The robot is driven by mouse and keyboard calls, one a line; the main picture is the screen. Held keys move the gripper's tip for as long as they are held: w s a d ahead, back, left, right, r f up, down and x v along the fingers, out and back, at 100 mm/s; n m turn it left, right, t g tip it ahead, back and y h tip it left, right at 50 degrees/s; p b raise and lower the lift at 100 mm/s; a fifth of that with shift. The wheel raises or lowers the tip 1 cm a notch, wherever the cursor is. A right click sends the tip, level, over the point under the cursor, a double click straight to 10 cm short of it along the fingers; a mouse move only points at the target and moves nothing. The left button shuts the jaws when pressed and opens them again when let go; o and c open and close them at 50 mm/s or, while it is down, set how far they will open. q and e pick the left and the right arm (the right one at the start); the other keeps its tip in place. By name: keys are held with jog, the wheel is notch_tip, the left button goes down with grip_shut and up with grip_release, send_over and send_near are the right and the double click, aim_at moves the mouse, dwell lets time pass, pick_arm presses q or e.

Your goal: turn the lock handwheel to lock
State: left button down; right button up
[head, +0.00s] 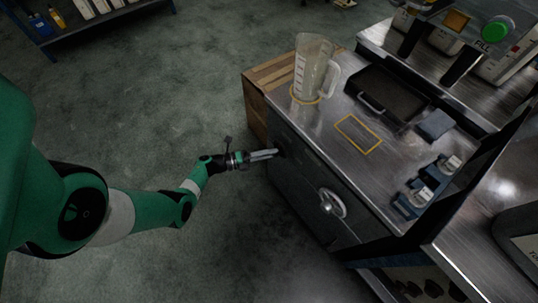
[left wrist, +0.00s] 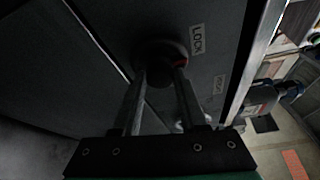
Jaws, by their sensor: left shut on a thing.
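The lock handwheel (left wrist: 158,52) is a dark round knob on the dark front panel of the steel cabinet, next to a white LOCK label (left wrist: 197,39) in the left wrist view. My left gripper (left wrist: 160,82) has its two fingers on either side of the knob and is shut on it. In the head view my left gripper (head: 270,154) reaches the cabinet front from the left, and the knob (head: 280,151) is a small dark spot at its fingertips. The knob's turn angle cannot be told. My right gripper is not in view.
A silver handwheel (head: 331,203) sits lower right on the cabinet front. On the steel top (head: 335,118) stand a clear measuring jug (head: 309,68), a dark tray (head: 387,92) and blue fixtures (head: 411,202). A yellow outline (head: 358,134) marks clear space. The floor (head: 190,85) left of the cabinet is open.

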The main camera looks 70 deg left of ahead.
pick_arm(q)
jog(key=shift+n, duration=0.3)
dwell(0.4)
jog(key=shift+c, duration=2.2)
grip_release()
jog(key=shift+s, duration=0.1)
jog(key=s+a+p, duration=0.1)
jog(key=s, duration=1)
jog(key=shift+s+r+p, duration=0.2)
jog(key=shift+r+p, duration=0.05)
jog(key=shift+p, duration=0.1)
